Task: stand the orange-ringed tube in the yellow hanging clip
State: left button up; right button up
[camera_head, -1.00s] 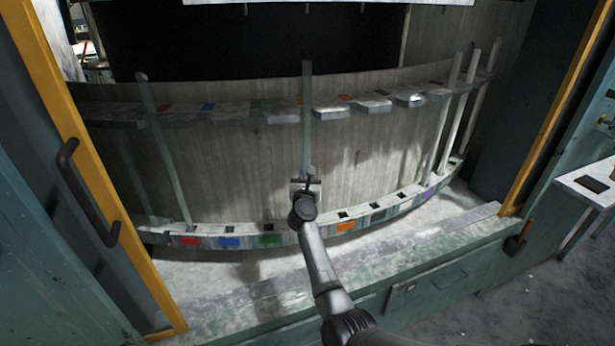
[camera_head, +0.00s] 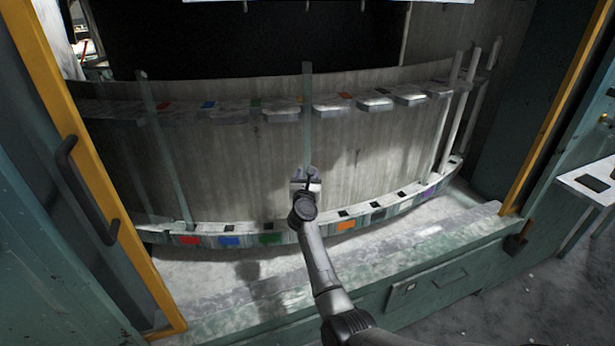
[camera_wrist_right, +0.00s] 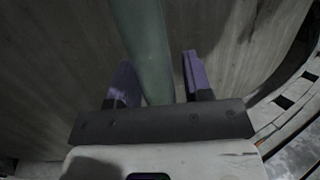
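A pale greenish glass tube (camera_head: 307,110) stands upright at the middle of the curved rack, rising past the upper shelf. I see no orange ring on it. My right gripper (camera_head: 306,174) is at its lower visible part. In the right wrist view the tube (camera_wrist_right: 147,50) runs between the two purple-padded fingers (camera_wrist_right: 160,85), with a gap visible at the right finger, so the gripper looks open around it. The tube's lower end is hidden by my gripper. My left gripper is not in view.
The lower rail carries red (camera_head: 190,241), blue (camera_head: 230,242), green (camera_head: 268,239), orange (camera_head: 346,226) and purple (camera_head: 428,193) marks. An upper shelf (camera_head: 283,116) has similar marks. Another tube (camera_head: 168,160) stands left, several right (camera_head: 450,115). A yellow-edged frame (camera_head: 90,170) borders the left.

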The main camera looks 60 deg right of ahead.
jog(key=shift+o, duration=0.8)
jog(key=p+v, duration=0.2)
jog(key=v, duration=1.2)
jog(key=shift+p, duration=0.3)
jog(key=shift+d+f, duration=0.1)
